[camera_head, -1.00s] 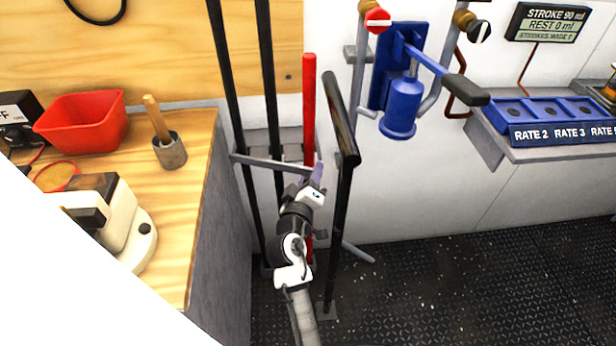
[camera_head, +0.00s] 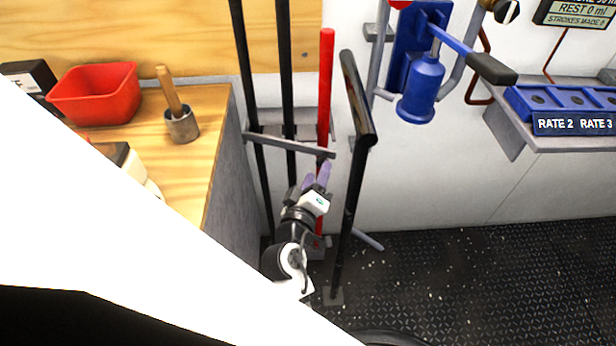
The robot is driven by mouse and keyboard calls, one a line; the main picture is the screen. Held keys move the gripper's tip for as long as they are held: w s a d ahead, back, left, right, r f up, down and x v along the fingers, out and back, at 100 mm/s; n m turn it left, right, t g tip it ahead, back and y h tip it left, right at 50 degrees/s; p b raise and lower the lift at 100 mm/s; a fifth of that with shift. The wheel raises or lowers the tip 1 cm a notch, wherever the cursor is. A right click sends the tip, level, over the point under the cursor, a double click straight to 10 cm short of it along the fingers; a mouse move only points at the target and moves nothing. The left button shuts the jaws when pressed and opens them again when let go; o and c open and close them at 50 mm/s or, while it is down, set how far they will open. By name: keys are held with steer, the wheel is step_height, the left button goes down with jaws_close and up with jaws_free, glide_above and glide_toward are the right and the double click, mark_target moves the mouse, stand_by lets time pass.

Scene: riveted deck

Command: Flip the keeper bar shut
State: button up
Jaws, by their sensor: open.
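A flat grey bar (camera_head: 290,144), which looks like the keeper bar, runs across the front of two black poles (camera_head: 286,60) and a red pole (camera_head: 326,85). Its right end lies just past the red pole. Another thin grey bar (camera_head: 368,240) juts out low to the right, behind the black post; I cannot tell whether it is part of the same rack. My gripper (camera_head: 317,177), with pale purple fingers, is open just below the right end of the upper bar, in front of the red pole's lower part. I cannot tell whether the fingers touch anything.
A thick black post (camera_head: 357,120) stands close to the right of my gripper. A blue pump (camera_head: 421,90) hangs on the wall. The floor at right is clear.

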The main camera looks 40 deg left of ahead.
steer(key=b+v, duration=0.2)
steer(key=v, duration=0.5)
steer(key=shift+d, duration=0.1)
steer(key=shift+c, duration=0.3)
